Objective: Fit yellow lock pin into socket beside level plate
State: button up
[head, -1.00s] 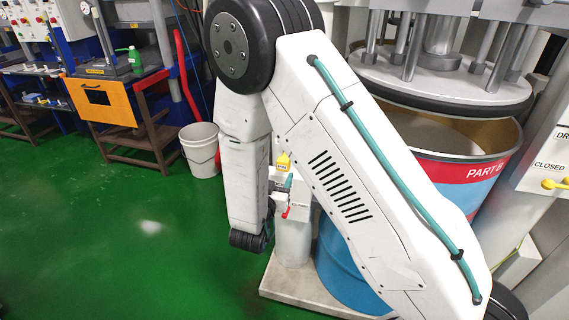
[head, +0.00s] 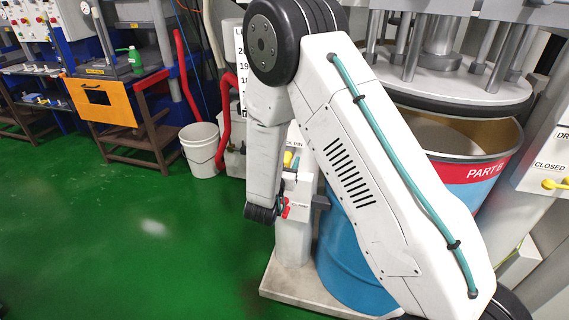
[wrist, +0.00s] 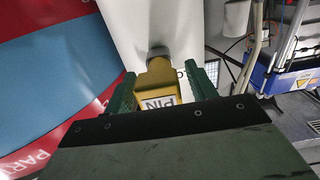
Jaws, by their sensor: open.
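The yellow lock pin (wrist: 158,82), marked PIN, stands between the two green fingers of my gripper (wrist: 160,70) in the wrist view. The fingers are open, one on each side of it. A gap shows on the right; contact on the left is hard to tell. The far end of the pin meets a grey round part on a white surface. In the head view the yellow pin (head: 288,158) shows small beside my forearm, at the white pedestal (head: 293,240). My arm hides most of my gripper there. I cannot make out the socket or level plate.
A blue drum (head: 345,255) with a red PART B band stands right of the pedestal, under a press plate (head: 440,88). Red-handled hardware (head: 286,209) sits on the pedestal. A white bucket (head: 201,150) stands to the left. The green floor at left is clear.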

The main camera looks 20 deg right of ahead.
jog(key=c, duration=1)
jog(key=shift+c, duration=0.2)
jog(key=shift+s+a, duration=0.25)
jog(key=shift+v, duration=2.1)
jog(key=shift+v, duration=1.95)
